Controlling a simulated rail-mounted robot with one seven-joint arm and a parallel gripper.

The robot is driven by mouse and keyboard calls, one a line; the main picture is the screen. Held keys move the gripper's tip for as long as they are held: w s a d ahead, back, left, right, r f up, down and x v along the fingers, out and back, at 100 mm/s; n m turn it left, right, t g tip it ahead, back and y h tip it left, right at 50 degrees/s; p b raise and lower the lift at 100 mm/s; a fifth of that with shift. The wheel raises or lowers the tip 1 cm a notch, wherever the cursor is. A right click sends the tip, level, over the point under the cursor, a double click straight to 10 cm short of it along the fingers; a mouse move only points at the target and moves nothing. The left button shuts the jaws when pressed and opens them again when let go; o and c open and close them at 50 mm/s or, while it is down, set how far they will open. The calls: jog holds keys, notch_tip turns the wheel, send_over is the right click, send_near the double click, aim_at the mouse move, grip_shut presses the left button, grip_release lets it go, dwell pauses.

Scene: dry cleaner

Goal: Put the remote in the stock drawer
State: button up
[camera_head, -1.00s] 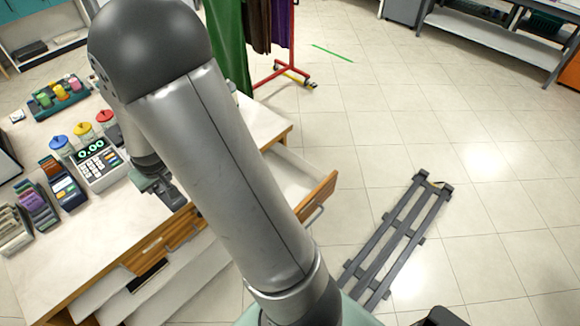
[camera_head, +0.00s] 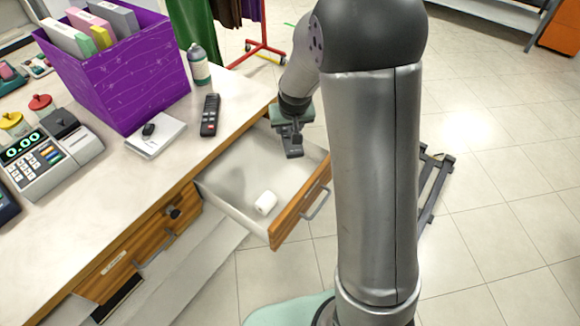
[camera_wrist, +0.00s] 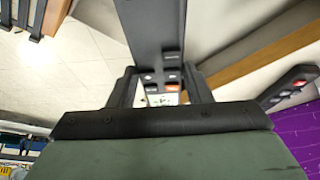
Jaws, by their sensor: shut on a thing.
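My gripper (camera_head: 290,130) is above the open drawer (camera_head: 240,213), toward its far end. It is shut on a dark remote (camera_head: 294,151), which sticks out below the fingers. In the wrist view the held remote (camera_wrist: 152,35) runs up between the fingers (camera_wrist: 160,88), with small pale buttons and a red one near the grip. A second black remote (camera_head: 210,116) lies on the counter. It also shows in the wrist view (camera_wrist: 288,90). I cannot read a label on the open drawer.
A white roll (camera_head: 265,203) lies in the drawer near its front; the rest of the drawer floor looks clear. On the counter (camera_head: 103,196) stand a purple box (camera_head: 135,85), a bottle (camera_head: 198,65), a white pad (camera_head: 156,137) and a till (camera_head: 45,165). A closed drawer below carries a label (camera_head: 114,265).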

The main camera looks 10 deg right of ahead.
jog(key=shift+w+f+b, duration=0.35)
jog(key=shift+f+b, duration=2.15)
jog(key=shift+f, duration=0.45)
jog(key=shift+w+f+b, duration=0.3)
jog(key=shift+f+b, duration=2.25)
jog(key=shift+f, duration=0.35)
jog(key=shift+w+f+b, duration=0.35)
jog(key=shift+f+b, duration=2.15)
jog(key=shift+f, duration=0.45)
jog(key=shift+f+b, duration=0.45)
jog(key=shift+f, duration=0.1)
jog(key=o, duration=1.2)
jog(key=p+v, duration=0.3)
jog(key=v, duration=1.4)
jog(key=shift+a+r+p, duration=0.15)
jog(key=shift+r+p, duration=0.1)
jog(key=shift+p, duration=0.15)
